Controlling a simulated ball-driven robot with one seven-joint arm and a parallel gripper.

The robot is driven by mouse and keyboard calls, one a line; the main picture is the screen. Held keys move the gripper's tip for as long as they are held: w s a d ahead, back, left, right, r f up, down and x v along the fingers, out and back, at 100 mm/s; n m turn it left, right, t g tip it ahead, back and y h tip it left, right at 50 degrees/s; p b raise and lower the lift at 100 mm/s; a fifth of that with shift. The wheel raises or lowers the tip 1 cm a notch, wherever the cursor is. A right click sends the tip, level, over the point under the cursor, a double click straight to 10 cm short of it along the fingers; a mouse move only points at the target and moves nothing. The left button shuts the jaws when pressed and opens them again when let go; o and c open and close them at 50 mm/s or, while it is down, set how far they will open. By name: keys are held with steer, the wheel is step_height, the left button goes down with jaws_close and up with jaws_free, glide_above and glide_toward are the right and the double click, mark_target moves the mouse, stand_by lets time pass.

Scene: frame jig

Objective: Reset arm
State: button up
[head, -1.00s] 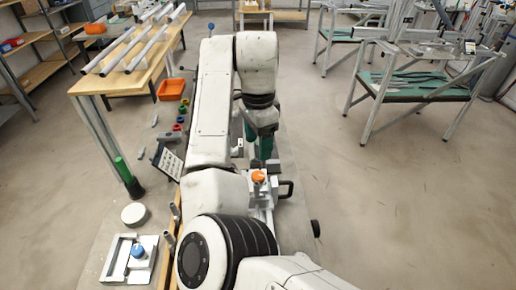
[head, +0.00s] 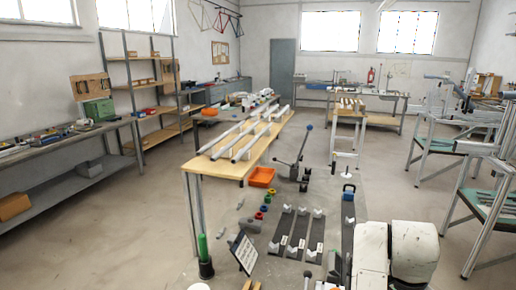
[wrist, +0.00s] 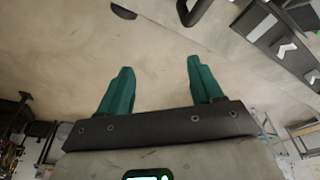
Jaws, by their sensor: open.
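My gripper (wrist: 160,68) shows in the wrist view with its two green fingers spread wide apart. Nothing is between them, and bare floor lies behind. The fingers touch nothing that I can see. In the head view my white arm (head: 400,252) is at the lower right, bent close to the camera. The gripper itself is out of that picture.
In the head view a wooden table (head: 202,163) holds metal tubes. Beside it are an orange bin (head: 261,177), a black lever (head: 300,160) and dark strips with light V-blocks (head: 298,236). The wrist view shows a black handle (wrist: 197,12) near the fingers. Floor is clear at left.

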steer(key=s+d+f+n, duration=0.2)
steer(key=s+f+n, duration=0.25)
steer(key=s, duration=0.35)
steer(key=s+d+f+n, duration=0.3)
steer(key=s+f, duration=0.3)
steer(key=s, duration=0.1)
steer(key=s+a+f+n+y, duration=0.1)
steer(key=s+a+f+n, duration=0.1)
steer(key=s, duration=0.6)
steer(key=s+a+f+n+y, duration=0.1)
steer(key=s+a+f+n, duration=0.2)
steer(key=s+a, duration=0.4)
steer(key=shift+s+f+n, duration=0.2)
steer(key=shift+s+n, duration=0.25)
steer(key=shift+s, duration=0.25)
